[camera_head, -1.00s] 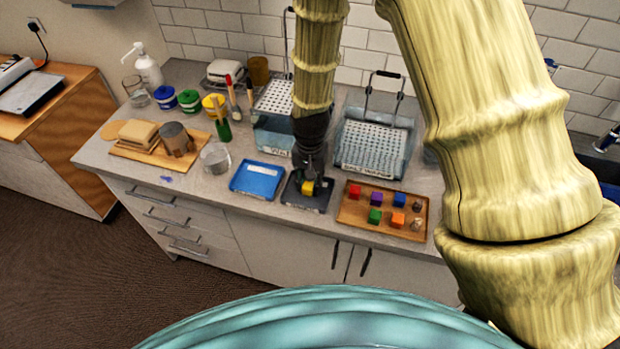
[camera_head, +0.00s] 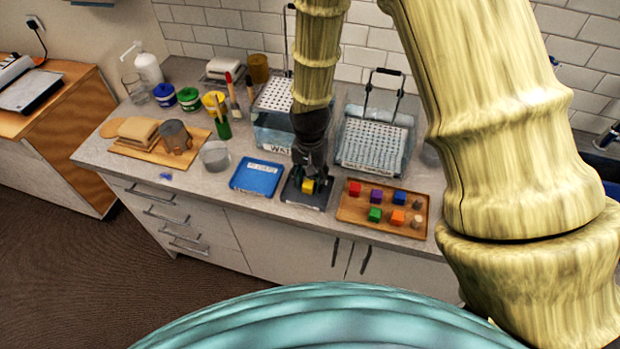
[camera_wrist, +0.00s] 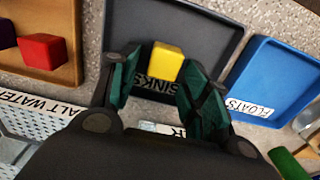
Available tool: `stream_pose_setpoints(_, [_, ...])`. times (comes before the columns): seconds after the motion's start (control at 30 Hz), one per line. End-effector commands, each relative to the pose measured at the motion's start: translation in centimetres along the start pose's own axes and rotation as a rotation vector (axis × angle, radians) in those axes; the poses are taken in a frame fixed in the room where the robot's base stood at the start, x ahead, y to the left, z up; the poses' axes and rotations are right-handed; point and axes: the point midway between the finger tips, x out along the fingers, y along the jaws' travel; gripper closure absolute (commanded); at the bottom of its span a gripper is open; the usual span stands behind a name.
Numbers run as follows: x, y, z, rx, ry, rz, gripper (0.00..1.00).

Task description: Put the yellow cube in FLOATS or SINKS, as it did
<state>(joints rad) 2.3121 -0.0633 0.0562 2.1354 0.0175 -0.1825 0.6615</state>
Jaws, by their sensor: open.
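The yellow cube (camera_head: 308,186) is at the dark grey SINKS tray (camera_head: 291,196). In the wrist view the cube (camera_wrist: 167,62) shows over the tray floor, beside the SINKS lettering. My gripper (camera_head: 313,184) is at the tray, pointing down. In the wrist view my gripper's fingers (camera_wrist: 160,90) are spread apart, with the cube just beyond and between their tips. I cannot tell if a finger touches it. The blue FLOATS tray (camera_head: 257,178) lies to the left of the SINKS tray in the head view and is empty.
A wooden tray (camera_head: 352,213) with several coloured cubes stands close on the right. Behind are two water tanks, one (camera_head: 270,137) partly hidden by my arm, the other (camera_head: 372,145) with a perforated basket. A clear beaker (camera_head: 215,156) stands left of the blue tray.

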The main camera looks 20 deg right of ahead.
Motion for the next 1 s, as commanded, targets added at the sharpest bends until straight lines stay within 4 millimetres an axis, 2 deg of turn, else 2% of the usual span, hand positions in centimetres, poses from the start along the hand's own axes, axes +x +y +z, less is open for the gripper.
stream_pose_setpoints(1.0, [-10.3,0.0,-0.1,-0.001,0.002,-0.001,0.53])
